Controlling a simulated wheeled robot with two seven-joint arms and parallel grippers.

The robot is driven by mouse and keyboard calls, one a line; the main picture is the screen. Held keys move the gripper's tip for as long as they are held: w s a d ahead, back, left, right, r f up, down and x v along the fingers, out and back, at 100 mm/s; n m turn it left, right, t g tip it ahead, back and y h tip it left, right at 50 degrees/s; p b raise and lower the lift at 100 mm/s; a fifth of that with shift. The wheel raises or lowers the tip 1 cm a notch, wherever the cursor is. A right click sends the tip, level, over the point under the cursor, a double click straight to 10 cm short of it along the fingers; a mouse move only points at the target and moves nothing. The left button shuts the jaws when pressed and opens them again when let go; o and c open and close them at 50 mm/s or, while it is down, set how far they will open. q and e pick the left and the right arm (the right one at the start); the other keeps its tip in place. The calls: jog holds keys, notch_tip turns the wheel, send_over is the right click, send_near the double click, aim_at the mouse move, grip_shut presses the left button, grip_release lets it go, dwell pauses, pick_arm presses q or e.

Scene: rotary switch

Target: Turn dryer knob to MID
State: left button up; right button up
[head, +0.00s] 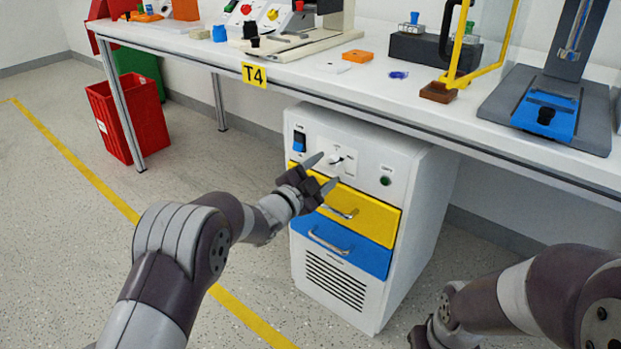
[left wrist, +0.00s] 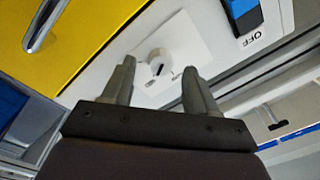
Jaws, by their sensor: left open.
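The dryer (head: 345,215) is a white cabinet under the bench with a control panel at its top front. Its knob (head: 336,158) is a small white rotary knob with a dark pointer mark on a white plate. The knob also shows in the left wrist view (left wrist: 160,62), just beyond the fingertips. My left gripper (head: 321,170) is open, its two fingers pointing at the panel, one on each side of the knob in the picture. I cannot tell whether they touch it. The label text around the knob is too small to read. My right gripper (head: 430,335) is partly cut off at the bottom edge.
A blue-and-black rocker switch (head: 299,142) sits left of the knob and a green button (head: 386,181) right of it. A yellow drawer (head: 360,212) and a blue drawer (head: 340,246) with bar handles lie below. The bench edge (head: 400,126) overhangs the cabinet.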

pick_arm(q)
jog(key=p+v, duration=0.3)
jog(key=v, duration=0.7)
jog(key=shift+s+a+p, duration=0.15)
jog(key=shift+s+p, duration=0.2)
jog(key=shift+p, duration=0.05)
